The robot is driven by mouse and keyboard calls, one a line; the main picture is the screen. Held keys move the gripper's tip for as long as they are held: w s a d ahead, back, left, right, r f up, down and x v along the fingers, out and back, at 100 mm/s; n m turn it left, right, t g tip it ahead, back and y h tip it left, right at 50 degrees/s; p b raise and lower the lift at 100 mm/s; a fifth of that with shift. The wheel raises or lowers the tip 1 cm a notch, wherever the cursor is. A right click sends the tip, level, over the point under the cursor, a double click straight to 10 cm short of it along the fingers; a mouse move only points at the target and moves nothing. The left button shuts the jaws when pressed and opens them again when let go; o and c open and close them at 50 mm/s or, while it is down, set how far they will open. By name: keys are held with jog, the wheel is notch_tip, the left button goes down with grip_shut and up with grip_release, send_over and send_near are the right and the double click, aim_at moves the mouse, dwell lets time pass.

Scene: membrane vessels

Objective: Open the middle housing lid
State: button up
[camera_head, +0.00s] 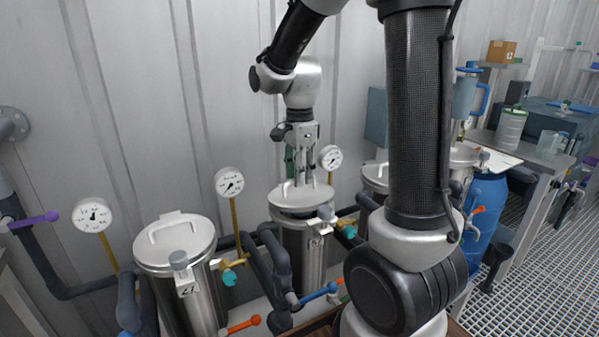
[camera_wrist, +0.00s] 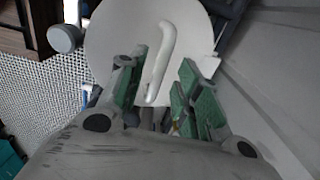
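The middle housing is a steel vessel (camera_head: 303,250) with a round pale lid (camera_head: 285,201), which lies flat on top. The lid also fills the upper middle of the wrist view (camera_wrist: 115,45). Its bar handle (camera_wrist: 165,45) shows in the wrist view, running between my two green-padded fingers. My gripper (camera_head: 300,172) points down just over the lid, at the handle. In the wrist view my gripper (camera_wrist: 163,75) has its fingers spread, with gaps to the handle on both sides. The fingers hide part of the handle in the head view.
A similar lidded vessel (camera_head: 175,245) stands at the left, and another (camera_head: 375,172) is partly behind my arm. Pressure gauges (camera_head: 229,182) on yellow stems, dark pipes and coloured valve levers (camera_head: 318,294) surround the vessels. A corrugated wall (camera_head: 150,90) is close behind.

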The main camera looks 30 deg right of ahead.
grip_shut()
